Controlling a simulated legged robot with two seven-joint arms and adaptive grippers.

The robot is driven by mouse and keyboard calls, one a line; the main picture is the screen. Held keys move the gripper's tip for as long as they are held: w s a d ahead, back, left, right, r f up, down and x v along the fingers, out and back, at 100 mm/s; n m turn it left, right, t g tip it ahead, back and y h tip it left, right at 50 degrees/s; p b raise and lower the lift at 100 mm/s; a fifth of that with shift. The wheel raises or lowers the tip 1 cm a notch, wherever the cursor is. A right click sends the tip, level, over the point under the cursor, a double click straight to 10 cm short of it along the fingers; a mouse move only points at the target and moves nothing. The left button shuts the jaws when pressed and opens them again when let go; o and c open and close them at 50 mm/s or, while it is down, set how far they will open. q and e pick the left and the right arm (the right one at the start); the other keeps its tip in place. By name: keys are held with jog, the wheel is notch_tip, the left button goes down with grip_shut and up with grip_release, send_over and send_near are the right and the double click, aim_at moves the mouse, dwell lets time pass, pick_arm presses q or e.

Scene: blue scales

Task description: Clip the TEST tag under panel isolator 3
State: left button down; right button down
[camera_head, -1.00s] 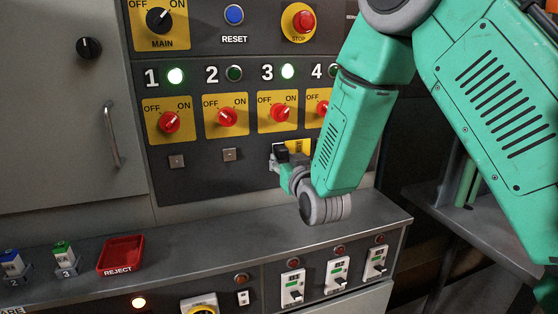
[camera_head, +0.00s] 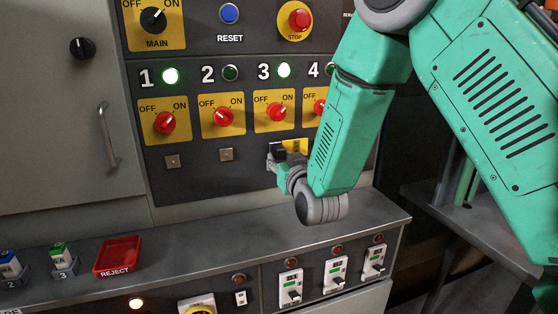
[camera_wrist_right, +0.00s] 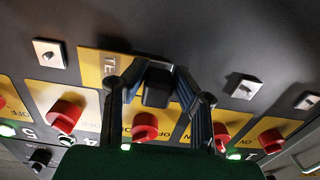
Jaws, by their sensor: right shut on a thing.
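My right gripper (camera_head: 277,153) is at the panel just below isolator 3 (camera_head: 277,112) and is shut on the yellow TEST tag (camera_head: 295,146). In the wrist view, the fingers of my right gripper (camera_wrist_right: 157,82) close on a black block at the tag (camera_wrist_right: 110,66), whose letters "TE" show. My left gripper is out of view.
Small square mounts sit under isolator 1 (camera_head: 172,161) and isolator 2 (camera_head: 226,154). Lamps 1 and 3 glow green. My right forearm covers isolator 4's area.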

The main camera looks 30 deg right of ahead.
jog(key=shift+a+r, duration=0.1)
jog(key=shift+a, duration=0.3)
jog(key=shift+w+d, duration=0.25)
jog(key=shift+d, duration=0.2)
jog(key=shift+w, duration=0.1)
jog(key=shift+w+a, duration=0.1)
jog(key=shift+w, duration=0.05)
jog(key=shift+w+r, duration=0.25)
jog(key=shift+r, duration=0.05)
dwell(0.3)
jog(key=c, duration=1.3)
grip_release()
jog(key=shift+w, duration=0.1)
jog(key=shift+o, duration=0.5)
jog(key=shift+w+f, duration=0.25)
